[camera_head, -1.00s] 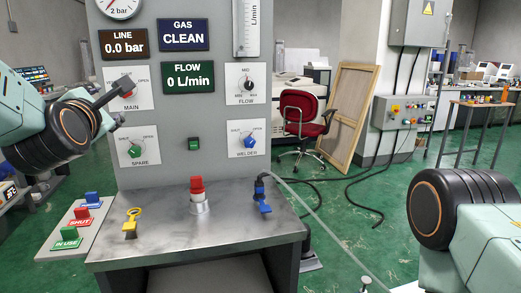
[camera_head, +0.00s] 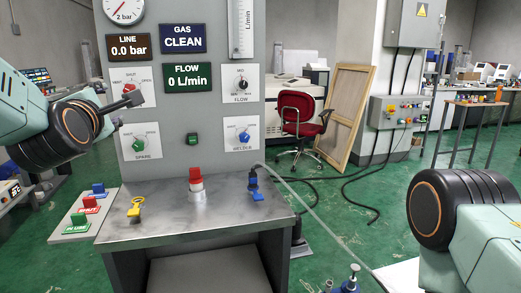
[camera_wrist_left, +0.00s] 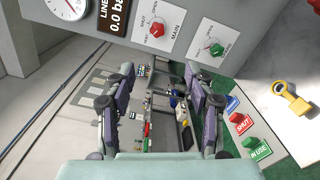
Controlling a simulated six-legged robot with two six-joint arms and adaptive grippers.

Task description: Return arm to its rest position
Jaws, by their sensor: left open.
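My left gripper (camera_head: 127,101) is held up in front of the left side of the grey gas panel (camera_head: 222,110). It overlaps the MAIN valve plate (camera_head: 118,82) in the head view. In the left wrist view its two purple-grey fingers (camera_wrist_left: 161,98) stand wide apart with nothing held between them. The MAIN knob (camera_wrist_left: 158,30) shows beyond the fingers there. My right arm shows only as a link at the lower right of the head view; its gripper is out of the picture.
A metal bench (camera_head: 165,222) below the panel carries a yellow key-like piece (camera_head: 135,208), a red-topped part (camera_head: 196,179) and a blue fitting (camera_head: 255,186). A side plate (camera_head: 66,224) holds coloured tags. A red chair (camera_head: 301,118) and wooden frame (camera_head: 347,112) stand behind; green floor is open.

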